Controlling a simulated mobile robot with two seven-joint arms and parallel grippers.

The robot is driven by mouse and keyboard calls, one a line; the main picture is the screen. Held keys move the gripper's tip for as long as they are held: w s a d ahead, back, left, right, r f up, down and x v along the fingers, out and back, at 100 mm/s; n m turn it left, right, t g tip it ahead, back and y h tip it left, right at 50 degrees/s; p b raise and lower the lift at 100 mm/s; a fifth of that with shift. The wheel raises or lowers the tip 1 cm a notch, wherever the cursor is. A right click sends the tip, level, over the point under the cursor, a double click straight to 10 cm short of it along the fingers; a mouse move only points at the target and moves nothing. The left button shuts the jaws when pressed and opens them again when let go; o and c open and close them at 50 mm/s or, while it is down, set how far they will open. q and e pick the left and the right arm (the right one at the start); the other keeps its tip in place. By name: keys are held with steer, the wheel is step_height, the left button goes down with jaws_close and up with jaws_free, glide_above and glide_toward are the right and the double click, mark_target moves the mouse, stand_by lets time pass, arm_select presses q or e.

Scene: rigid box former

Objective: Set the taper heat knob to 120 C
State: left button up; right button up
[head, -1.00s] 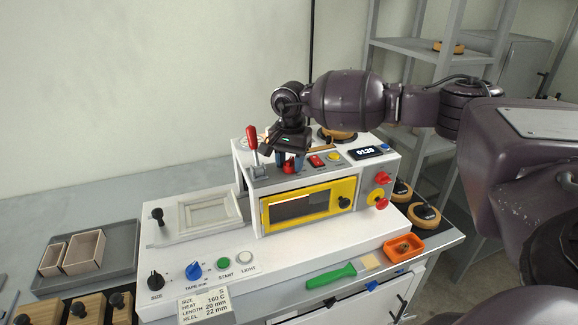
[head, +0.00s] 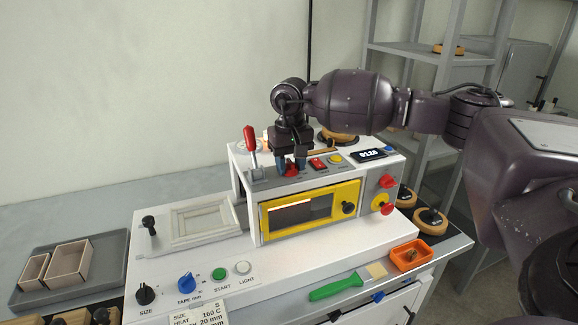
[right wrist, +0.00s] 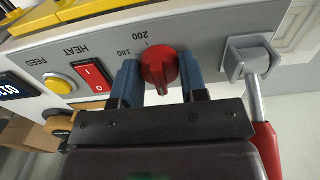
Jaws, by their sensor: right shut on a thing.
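The red heat knob (head: 291,173) sits on the sloped grey top panel of the white machine. In the right wrist view the knob (right wrist: 159,70) stands between my two blue fingertips, with printed marks 180 and 200 beside it. Its other marks are hidden, and I cannot tell its exact setting. My right gripper (head: 291,164) reaches down from above and is shut on the knob; it also shows in the right wrist view (right wrist: 162,82). My left gripper is out of view.
A red-handled lever (head: 250,140) stands left of the knob. A red rocker switch (head: 317,163), yellow button (head: 335,158) and lit display (head: 369,155) are to its right. A card (head: 200,312) at the front reads 160 C. A green-handled tool (head: 335,288) lies in front.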

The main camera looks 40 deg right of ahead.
mark_target(291, 162)
steer(key=shift+r, duration=0.1)
stand_by(0.3)
steer(key=o, duration=0.9)
step_height(291, 162, up, 11)
steer(key=shift+f, duration=0.1)
steer(key=shift+s+f, duration=0.1)
stand_by(0.6)
